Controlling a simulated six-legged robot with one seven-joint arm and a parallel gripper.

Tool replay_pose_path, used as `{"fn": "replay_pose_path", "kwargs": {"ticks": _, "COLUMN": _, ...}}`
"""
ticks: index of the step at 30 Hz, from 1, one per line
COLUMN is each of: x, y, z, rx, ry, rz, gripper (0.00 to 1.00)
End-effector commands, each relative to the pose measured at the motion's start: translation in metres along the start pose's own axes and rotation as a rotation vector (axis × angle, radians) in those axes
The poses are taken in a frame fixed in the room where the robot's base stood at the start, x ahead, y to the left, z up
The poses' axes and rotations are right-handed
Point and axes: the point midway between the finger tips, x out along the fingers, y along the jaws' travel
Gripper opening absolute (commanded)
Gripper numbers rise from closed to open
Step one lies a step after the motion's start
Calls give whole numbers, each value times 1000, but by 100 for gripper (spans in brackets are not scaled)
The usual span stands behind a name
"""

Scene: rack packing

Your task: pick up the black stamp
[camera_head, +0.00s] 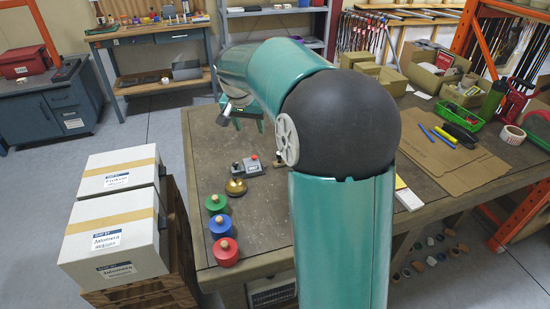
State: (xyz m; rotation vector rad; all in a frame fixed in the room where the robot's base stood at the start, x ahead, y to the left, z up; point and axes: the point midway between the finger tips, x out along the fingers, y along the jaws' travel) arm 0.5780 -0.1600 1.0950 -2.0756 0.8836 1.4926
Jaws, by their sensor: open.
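My gripper (240,118) hangs over the far left part of the worktable (190,150), mostly hidden behind my arm. Its jaws are open, and I see nothing between them. A small dark piece with a light brown top (279,159) stands on the table just left of my arm's round black joint. It may be the black stamp, but it is too small and too close to the arm to be sure. It is nearer the camera than my gripper and apart from it. My arm hides the middle of the table.
Left of it are a grey device with a red button (250,166) and a brass bell (236,187). Flat cardboard (440,158) and boxes (432,75) fill the right. White cartons (115,220) stand left.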

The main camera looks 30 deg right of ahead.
Motion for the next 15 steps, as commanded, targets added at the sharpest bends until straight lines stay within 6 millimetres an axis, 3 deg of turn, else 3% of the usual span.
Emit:
{"fn": "replay_pose_path", "kwargs": {"ticks": 6, "x": 58, "y": 2, "z": -44, "rx": 136, "ry": -28, "rz": 40, "gripper": 51}}
{"fn": "replay_pose_path", "kwargs": {"ticks": 15, "x": 140, "y": 17, "z": -91, "rx": 332, "ry": -55, "rz": 90, "gripper": 51}}
